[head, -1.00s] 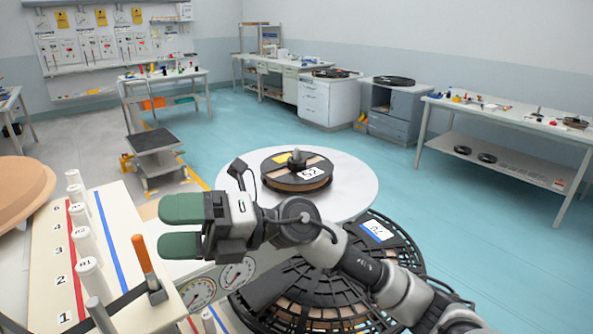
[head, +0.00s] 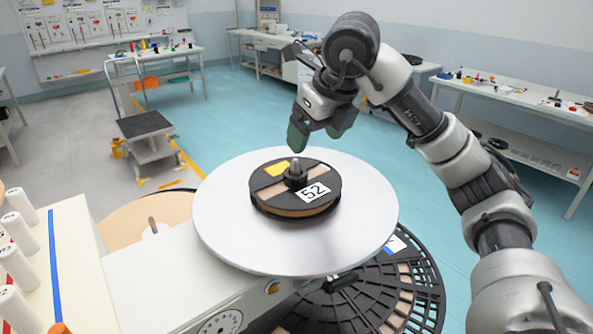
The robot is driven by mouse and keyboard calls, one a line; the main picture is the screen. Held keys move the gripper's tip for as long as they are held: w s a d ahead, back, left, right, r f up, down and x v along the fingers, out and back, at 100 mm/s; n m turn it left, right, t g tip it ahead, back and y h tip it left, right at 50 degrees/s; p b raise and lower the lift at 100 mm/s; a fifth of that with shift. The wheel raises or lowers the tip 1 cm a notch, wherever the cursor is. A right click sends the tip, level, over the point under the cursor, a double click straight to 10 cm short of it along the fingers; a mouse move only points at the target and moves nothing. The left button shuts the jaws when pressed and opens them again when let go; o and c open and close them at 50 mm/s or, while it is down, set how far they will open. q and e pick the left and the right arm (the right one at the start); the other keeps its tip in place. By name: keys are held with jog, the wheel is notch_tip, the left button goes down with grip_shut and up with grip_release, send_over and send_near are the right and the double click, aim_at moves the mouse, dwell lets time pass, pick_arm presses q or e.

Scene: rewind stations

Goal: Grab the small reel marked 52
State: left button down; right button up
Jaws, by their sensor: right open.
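The small reel marked 52 (head: 314,205) lies flat on a round, light grey turntable (head: 225,230) in the middle of the head view. It is black with a brown wound band, a yellow label on top and a white label reading 52. A dark knob stands up at its centre. My right gripper (head: 318,138) is above and just behind the reel, with its green fingers pointing down. It is open and empty, apart from the reel. My left gripper is not in view.
A large black slotted reel (head: 400,300) sits low at the front right, partly under the turntable. White pegs (head: 20,232) stand on a board at the left. A small cart (head: 146,140) and benches stand behind on open floor.

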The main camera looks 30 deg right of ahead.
aim_at(298, 165)
jog(key=a+f, duration=0.2)
jog(key=shift+s+f, duration=0.3)
jog(key=shift+w+d+f, duration=0.2)
jog(key=shift+w+f, duration=0.25)
jog(key=shift+f, duration=0.2)
jog(key=p+x, duration=0.1)
jog(key=x, duration=0.1)
jog(key=p+x, duration=0.1)
jog(key=x, duration=0.1)
jog(key=shift+w+a, duration=0.2)
jog(key=shift+w, duration=0.3)
jog(key=shift+w+f, duration=0.1)
jog(key=shift+f, duration=0.25)
jog(key=c, duration=0.8)
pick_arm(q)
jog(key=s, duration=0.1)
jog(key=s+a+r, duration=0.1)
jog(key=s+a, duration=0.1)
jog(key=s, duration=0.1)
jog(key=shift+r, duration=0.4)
pick_arm(e)
jog(key=c, duration=0.5)
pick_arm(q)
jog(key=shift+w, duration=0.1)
pick_arm(e)
jog(key=shift+o, duration=0.2)
